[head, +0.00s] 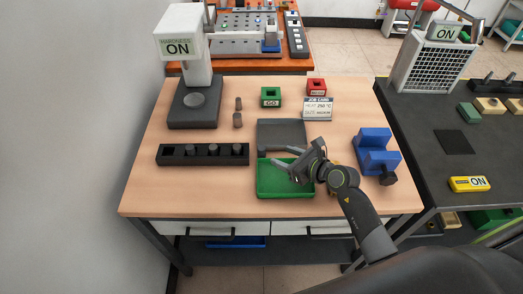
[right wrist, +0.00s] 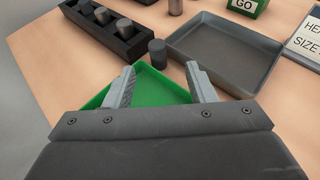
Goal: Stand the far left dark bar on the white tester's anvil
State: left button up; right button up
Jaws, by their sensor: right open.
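The white tester (head: 183,45) stands at the back left of the table, its sign reading ON. Its round anvil (head: 195,99) sits bare on the dark base. A black rack (head: 175,155) lies in front of it, with several short dark bars in a row. The leftmost bar I can make out is this dark bar (head: 190,149); bars also show in the right wrist view (right wrist: 102,15). My right gripper (head: 283,158) is open and empty above the green tray. My left gripper is not in view.
The green tray (head: 270,190) and grey tray (head: 281,135) lie right of the rack. Two brownish cylinders (head: 238,120) stand between tester and grey tray. Green and red boxes (head: 271,97), a job card (head: 318,108) and a blue fixture (head: 376,150) stand further right.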

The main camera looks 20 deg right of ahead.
aim_at(263, 149)
jog(key=x, duration=0.3)
jog(key=shift+w+a, duration=0.15)
jog(key=shift+w, duration=0.1)
jog(key=shift+w+a+f+p, duration=0.15)
jog(key=shift+w+a+p, duration=0.15)
jog(key=shift+w+p, duration=0.1)
jog(key=shift+x, duration=2.1)
jog(key=shift+a, duration=0.1)
jog(key=shift+s, duration=0.1)
grip_shut()
